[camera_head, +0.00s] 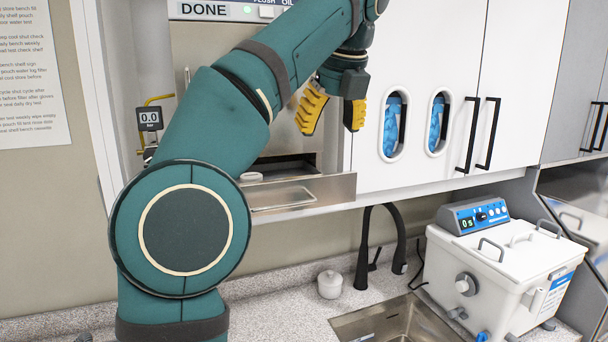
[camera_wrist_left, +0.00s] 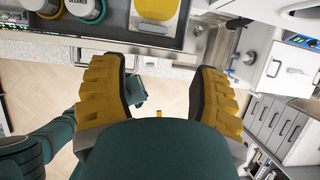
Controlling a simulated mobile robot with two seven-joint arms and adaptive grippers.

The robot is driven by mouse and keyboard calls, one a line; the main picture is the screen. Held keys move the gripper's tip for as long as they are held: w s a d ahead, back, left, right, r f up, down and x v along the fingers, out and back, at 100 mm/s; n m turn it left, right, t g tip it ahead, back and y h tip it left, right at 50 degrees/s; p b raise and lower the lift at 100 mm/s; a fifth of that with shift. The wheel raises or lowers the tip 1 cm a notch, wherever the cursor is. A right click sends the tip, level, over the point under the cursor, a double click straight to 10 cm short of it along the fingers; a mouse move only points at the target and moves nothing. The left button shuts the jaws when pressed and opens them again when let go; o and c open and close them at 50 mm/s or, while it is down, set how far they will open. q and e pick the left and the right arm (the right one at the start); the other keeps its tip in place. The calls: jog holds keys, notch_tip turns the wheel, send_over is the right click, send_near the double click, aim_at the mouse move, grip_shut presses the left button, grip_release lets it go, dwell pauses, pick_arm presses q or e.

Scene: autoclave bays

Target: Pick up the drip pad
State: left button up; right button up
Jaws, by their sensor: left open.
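A flat yellow pad (camera_wrist_left: 157,8) with a pale border shows at the top edge of the left wrist view, partly cut off; I take it for the drip pad. My right gripper is not in view.
Round lidded jars (camera_wrist_left: 88,8) stand beside the pad in the wrist view. White cabinet doors (camera_head: 420,125) with black handles are right of the drawer. Below are a black tap (camera_head: 364,250), a sink (camera_head: 395,322), a small white jar (camera_head: 330,284) and a white bath unit (camera_head: 500,265).

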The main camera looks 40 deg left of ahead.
pick_arm(q)
jog(key=shift+a+r, duration=0.15)
jog(key=shift+a, duration=0.75)
jog(key=shift+s+f, duration=0.2)
jog(key=shift+f, duration=1)
jog(key=x, duration=0.5)
jog(key=shift+w+a+f, duration=0.1)
jog(key=shift+w+a, duration=0.05)
jog(key=shift+b+x, duration=0.75)
jog(key=shift+x, duration=1.95)
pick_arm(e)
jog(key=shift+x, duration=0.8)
pick_arm(q)
jog(key=shift+o, duration=0.2)
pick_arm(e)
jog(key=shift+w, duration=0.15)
pick_arm(q)
jog(key=c, duration=0.7)
